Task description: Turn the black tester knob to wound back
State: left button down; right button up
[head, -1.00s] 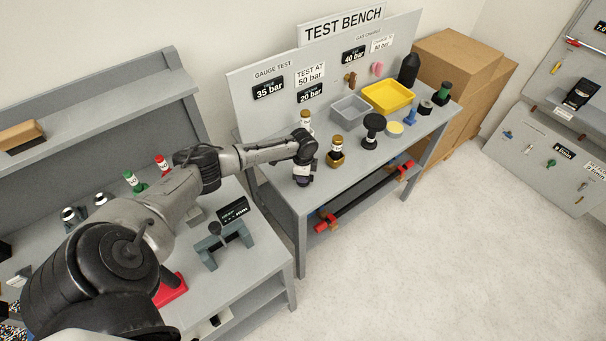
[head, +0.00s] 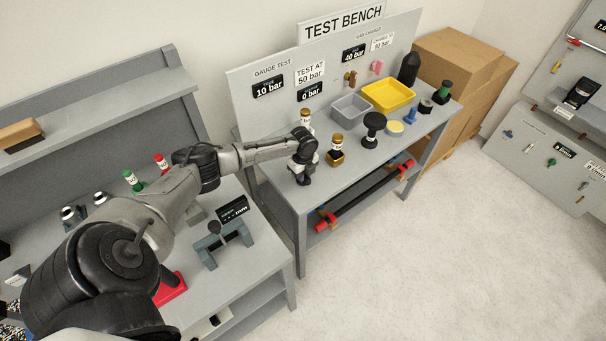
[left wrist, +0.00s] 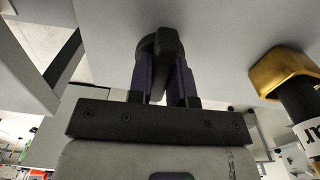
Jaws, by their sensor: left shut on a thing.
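The black tester knob (left wrist: 168,42) shows in the left wrist view, a round disc with a raised grip bar. My left gripper (left wrist: 163,82) is shut on it, with a dark finger on either side of the bar. In the head view my left gripper (head: 302,178) points down at the front left of the test bench and hides most of the knob. The gauge test displays above read 10 bar (head: 268,87) and 0 bar (head: 310,92). A white sign (head: 310,72) between them reads TEST AT 50 bar. My right gripper is not in view.
A brass-based bottle-like part (head: 336,150) stands just right of my left gripper; a similar one (head: 305,117) stands behind. A tall black knob (head: 374,128), a grey tray (head: 351,110) and a yellow tray (head: 388,95) are farther right on the bench.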

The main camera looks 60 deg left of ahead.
pick_arm(q)
jog(key=shift+r+m, duration=0.1)
jog(key=shift+m, duration=0.2)
dwell(0.4)
jog(key=c, duration=1)
grip_release()
jog(key=shift+c, duration=0.2)
notch_tip(320, 180, up, 14)
